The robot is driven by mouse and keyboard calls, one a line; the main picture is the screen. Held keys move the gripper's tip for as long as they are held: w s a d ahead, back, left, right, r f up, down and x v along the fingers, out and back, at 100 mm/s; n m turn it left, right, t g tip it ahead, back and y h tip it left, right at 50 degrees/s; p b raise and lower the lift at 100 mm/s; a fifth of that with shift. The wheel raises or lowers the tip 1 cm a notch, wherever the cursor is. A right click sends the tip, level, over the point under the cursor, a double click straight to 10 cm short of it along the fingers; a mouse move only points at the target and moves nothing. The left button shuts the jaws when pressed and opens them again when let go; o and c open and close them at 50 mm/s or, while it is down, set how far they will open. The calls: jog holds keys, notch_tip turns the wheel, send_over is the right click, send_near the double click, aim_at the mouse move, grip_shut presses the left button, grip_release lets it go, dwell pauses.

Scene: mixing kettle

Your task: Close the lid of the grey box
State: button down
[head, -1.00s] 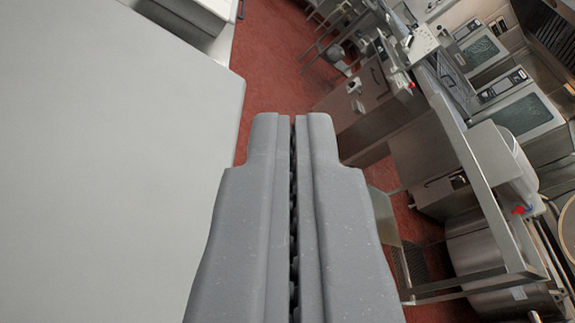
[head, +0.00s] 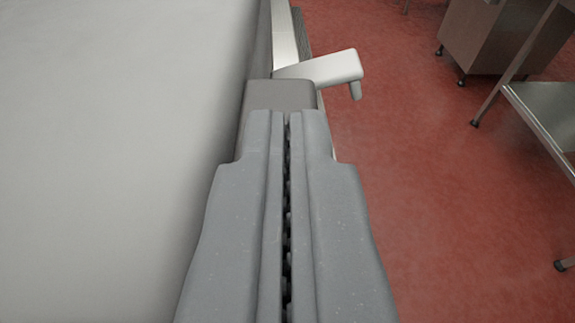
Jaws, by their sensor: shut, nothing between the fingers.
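A large, plain light-grey panel (head: 100,140) fills the left side of the head view; it may be the lid or a wall of the grey box, but I cannot tell which. My gripper (head: 287,114) is shut and empty, pointing away from me along the panel's right side. Just beyond its fingertips is a darker grey block (head: 280,94) at the panel's edge. I cannot tell whether the tips touch it. A pale lever-like handle (head: 325,71) sticks out to the right behind that block. The box's opening is not visible.
Red floor (head: 430,190) lies open to the right of my gripper. A steel cabinet on feet (head: 495,35) stands at the upper right. A metal table with a lower shelf (head: 550,115) stands at the right edge.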

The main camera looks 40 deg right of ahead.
jog(key=shift+s+f, duration=0.1)
jog(key=shift+f, duration=0.35)
